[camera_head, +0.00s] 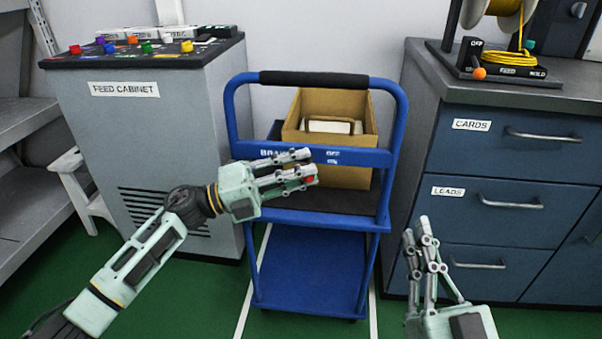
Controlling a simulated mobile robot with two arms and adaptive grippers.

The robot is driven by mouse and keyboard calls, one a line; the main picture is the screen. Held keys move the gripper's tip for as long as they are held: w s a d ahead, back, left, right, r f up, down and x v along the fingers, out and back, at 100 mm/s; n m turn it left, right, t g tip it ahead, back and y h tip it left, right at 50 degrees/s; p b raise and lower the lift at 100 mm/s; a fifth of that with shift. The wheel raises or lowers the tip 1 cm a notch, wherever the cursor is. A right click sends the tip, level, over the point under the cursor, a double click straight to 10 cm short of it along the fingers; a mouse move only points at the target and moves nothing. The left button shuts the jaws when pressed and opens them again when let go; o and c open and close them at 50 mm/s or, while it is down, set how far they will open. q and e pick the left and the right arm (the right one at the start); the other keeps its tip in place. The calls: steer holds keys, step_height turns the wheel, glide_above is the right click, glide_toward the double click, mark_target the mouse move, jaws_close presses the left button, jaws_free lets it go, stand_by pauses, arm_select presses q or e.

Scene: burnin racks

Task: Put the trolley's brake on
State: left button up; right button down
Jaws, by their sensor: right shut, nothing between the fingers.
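The blue trolley (312,262) stands between the cabinet and the drawer unit. Its upper crossbar (362,157) carries a label that starts "BRA", partly hidden by my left gripper, and small "OFF" and "ON" style marks, the lower one too small to read. A small red knob (309,180) shows at the lower fingertip of my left gripper (311,165); the rest of any lever is hidden. My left gripper lies in front of the crossbar. I cannot tell whether it is open or touches the knob. My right gripper (417,230) is shut and empty, right of the trolley.
A cardboard box (355,178) sits on the trolley's upper shelf. The feed cabinet (135,130) stands left, with coloured knobs on top. The drawer unit (497,155) stands right, bearing a yellow cable reel (510,50). Green floor (215,290) is clear in front.

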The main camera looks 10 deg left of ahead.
arm_select(q)
steer(key=shift+f, duration=0.1)
steer(key=v, duration=1.2)
